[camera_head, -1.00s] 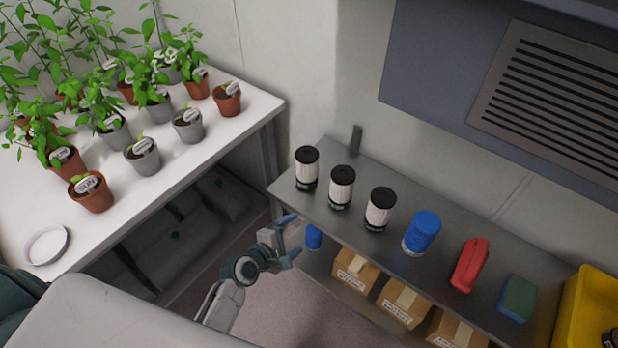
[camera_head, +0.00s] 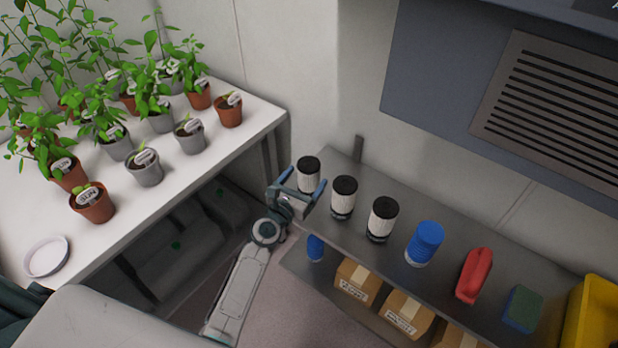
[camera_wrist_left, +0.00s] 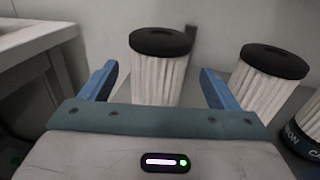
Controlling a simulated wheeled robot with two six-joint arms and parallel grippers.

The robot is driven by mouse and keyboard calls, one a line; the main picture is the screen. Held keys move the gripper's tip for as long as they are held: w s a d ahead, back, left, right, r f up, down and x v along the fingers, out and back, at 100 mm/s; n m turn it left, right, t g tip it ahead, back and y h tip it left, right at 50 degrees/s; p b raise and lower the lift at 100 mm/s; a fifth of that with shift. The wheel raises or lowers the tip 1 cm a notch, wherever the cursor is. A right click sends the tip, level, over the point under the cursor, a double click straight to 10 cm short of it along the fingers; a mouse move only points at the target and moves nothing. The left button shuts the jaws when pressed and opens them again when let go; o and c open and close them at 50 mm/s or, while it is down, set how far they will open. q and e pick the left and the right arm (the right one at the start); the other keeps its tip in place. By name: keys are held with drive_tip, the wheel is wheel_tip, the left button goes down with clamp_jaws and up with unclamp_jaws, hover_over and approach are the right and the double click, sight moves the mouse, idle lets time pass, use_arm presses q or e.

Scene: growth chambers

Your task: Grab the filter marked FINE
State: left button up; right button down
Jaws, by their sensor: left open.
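Three white pleated filters with black caps stand upright in a row on the grey metal shelf (camera_head: 452,262): the left filter (camera_head: 308,175), the middle filter (camera_head: 343,197) and the right filter (camera_head: 382,219). Their markings are too small or hidden to read, so I cannot tell which is FINE. My left gripper (camera_head: 303,187) is open at the shelf's left end, its fingers in front of the left filter. In the left wrist view the left filter (camera_wrist_left: 158,80) shows between the two open fingers, and the middle filter (camera_wrist_left: 262,85) stands outside the right finger. My right gripper is not in view.
Right of the filters stand a blue ribbed cylinder (camera_head: 425,243), a red object (camera_head: 474,275), a green-and-blue block (camera_head: 522,308) and a yellow bin (camera_head: 592,318). Cardboard boxes (camera_head: 407,313) sit on the lower shelf. A white table (camera_head: 215,160) with potted plants is at left.

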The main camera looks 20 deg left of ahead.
use_arm(q)
drive_tip(key=w, duration=0.5)
drive_tip(key=shift+d, duration=0.35)
drive_tip(key=shift+c, duration=0.4)
drive_tip(key=c, duration=1.1)
